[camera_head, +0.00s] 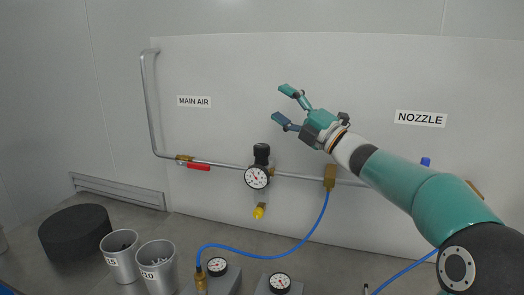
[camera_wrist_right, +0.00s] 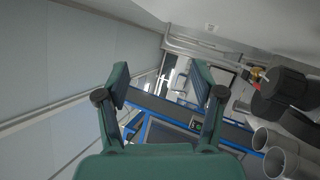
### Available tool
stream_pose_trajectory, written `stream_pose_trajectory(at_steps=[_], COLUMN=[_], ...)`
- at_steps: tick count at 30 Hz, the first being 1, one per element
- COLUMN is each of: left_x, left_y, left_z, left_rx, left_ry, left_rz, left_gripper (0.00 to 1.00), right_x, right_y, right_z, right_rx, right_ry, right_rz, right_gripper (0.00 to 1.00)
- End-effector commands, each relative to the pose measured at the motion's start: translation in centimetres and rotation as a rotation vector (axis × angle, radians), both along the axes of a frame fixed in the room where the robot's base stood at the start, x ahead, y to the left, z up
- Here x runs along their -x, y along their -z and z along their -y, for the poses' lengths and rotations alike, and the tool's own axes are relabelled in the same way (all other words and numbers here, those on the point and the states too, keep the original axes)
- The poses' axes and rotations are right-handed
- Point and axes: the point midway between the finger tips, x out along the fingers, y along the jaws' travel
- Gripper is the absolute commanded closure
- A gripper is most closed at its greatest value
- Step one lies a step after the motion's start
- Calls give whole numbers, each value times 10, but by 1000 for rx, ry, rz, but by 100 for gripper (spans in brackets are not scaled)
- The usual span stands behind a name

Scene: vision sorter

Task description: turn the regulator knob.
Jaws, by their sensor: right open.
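The regulator knob (camera_head: 262,150) is black and sits on top of the regulator on the wall pipe. A round white-faced gauge (camera_head: 257,178) is on the regulator's front, with a yellow fitting (camera_head: 259,211) at its bottom. My right gripper (camera_head: 282,103) is open and empty, above and slightly right of the knob in the head view, clearly apart from it. Its two spread fingers also show in the wrist view (camera_wrist_right: 161,78), with nothing between them. My left gripper is not in view.
A pipe runs along the wall panel with a red valve handle (camera_head: 199,167) left of the regulator. A blue hose (camera_head: 262,256) hangs from a brass fitting (camera_head: 330,178) on the right. Two metal cups (camera_head: 157,266) and a black cylinder (camera_head: 75,234) stand at lower left.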

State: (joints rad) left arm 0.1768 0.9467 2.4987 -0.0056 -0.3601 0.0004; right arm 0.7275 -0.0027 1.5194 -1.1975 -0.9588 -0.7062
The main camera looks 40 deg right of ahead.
Motion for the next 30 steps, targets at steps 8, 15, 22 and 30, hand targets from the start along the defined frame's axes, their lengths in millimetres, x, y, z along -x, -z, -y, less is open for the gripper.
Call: stream_pose_trajectory(at_steps=[8, 15, 22, 30], left_x=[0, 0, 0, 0], left_y=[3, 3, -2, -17], left_z=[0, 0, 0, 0], left_rx=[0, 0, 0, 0], left_ry=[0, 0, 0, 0], left_rz=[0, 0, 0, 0], left_gripper=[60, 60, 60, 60], right_x=[56, 83, 69, 19], right_y=[64, 121, 126, 124], right_z=[-35, -59, -55, -38], right_rx=[-1202, -1685, -1727, -1723], right_ry=[-39, -27, -24, -23], right_rz=[-54, -62, -64, -65], right_gripper=[32, 32, 32, 32])
